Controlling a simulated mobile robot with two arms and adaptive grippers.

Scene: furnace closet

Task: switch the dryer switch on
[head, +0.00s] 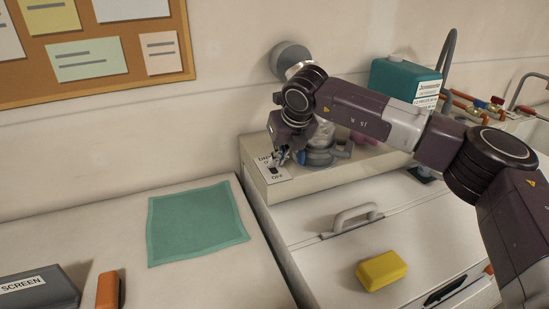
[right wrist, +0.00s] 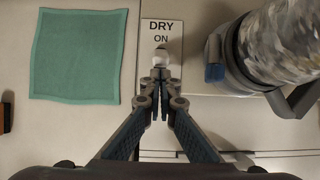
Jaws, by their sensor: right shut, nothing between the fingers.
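The dryer switch sits on a white label plate (head: 272,172) at the left end of the long beige housing (head: 252,165). In the right wrist view the plate (right wrist: 161,29) reads "DRY" and "ON". A small switch part (right wrist: 160,57) shows just beyond my fingertips, under the word "ON". My right gripper (head: 281,157) is shut and empty, right at the plate; it also shows in the right wrist view (right wrist: 160,76). I cannot tell whether the fingertips touch the switch. They hide the lower part of the plate in the right wrist view. My left gripper is not in view.
A grey device with a patterned cylinder (right wrist: 285,45) stands close on the right of the gripper. A green cloth (head: 196,222) lies on the left surface. A yellow block (head: 381,270) and a handle (head: 352,217) are in front.

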